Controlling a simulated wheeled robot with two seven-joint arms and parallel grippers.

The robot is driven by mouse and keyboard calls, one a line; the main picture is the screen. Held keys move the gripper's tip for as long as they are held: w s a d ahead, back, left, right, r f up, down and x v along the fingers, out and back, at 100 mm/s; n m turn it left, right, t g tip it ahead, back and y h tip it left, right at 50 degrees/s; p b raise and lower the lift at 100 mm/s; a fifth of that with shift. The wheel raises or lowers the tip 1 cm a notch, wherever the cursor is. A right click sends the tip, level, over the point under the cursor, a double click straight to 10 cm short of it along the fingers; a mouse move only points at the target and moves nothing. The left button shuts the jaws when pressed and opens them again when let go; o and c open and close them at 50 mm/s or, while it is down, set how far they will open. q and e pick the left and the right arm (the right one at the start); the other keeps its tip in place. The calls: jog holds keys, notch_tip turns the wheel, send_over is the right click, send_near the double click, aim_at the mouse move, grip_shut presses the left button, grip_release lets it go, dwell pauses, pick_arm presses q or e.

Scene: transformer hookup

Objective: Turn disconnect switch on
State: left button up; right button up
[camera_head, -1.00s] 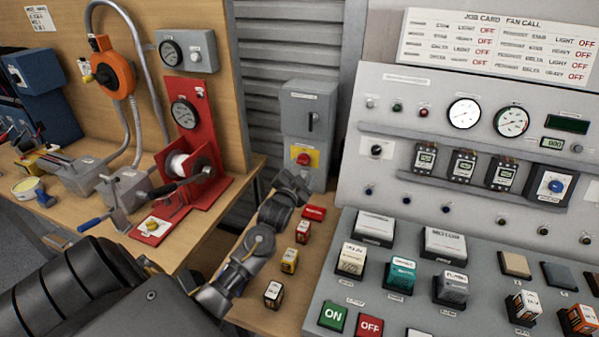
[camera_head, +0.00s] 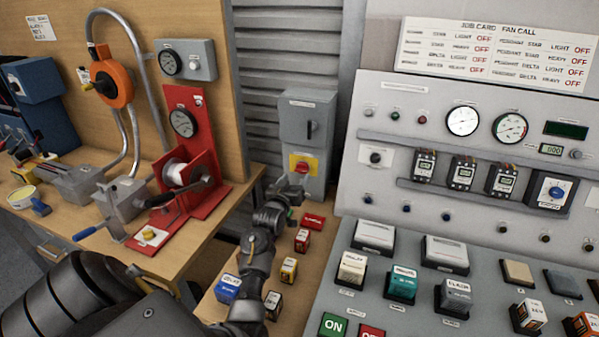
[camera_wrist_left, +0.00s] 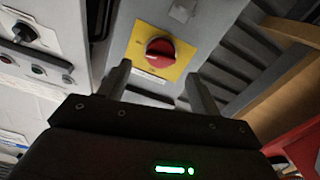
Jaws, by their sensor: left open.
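A grey switch box (camera_head: 306,119) stands against the slatted wall. My left gripper (camera_head: 290,188) is just in front of and below the yellow plate. In the left wrist view the red knob (camera_wrist_left: 160,52) lies ahead, between and beyond the two fingertips (camera_wrist_left: 158,70). The fingers are spread and empty, and appear apart from the knob. The knob's pointer direction is hard to read. My right gripper is not in view.
The sloped control console (camera_head: 400,240) is close on the right. A red stand (camera_head: 190,130) is to the left.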

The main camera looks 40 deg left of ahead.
aim_at(300, 171)
pick_arm(q)
jog(key=x, duration=0.4)
jog(key=shift+w+a, duration=0.2)
jog(key=shift+w, duration=0.15)
jog(key=c, duration=1)
jog(key=shift+m+p, duration=0.3)
jog(key=shift+m, duration=1)
jog(key=o, duration=1)
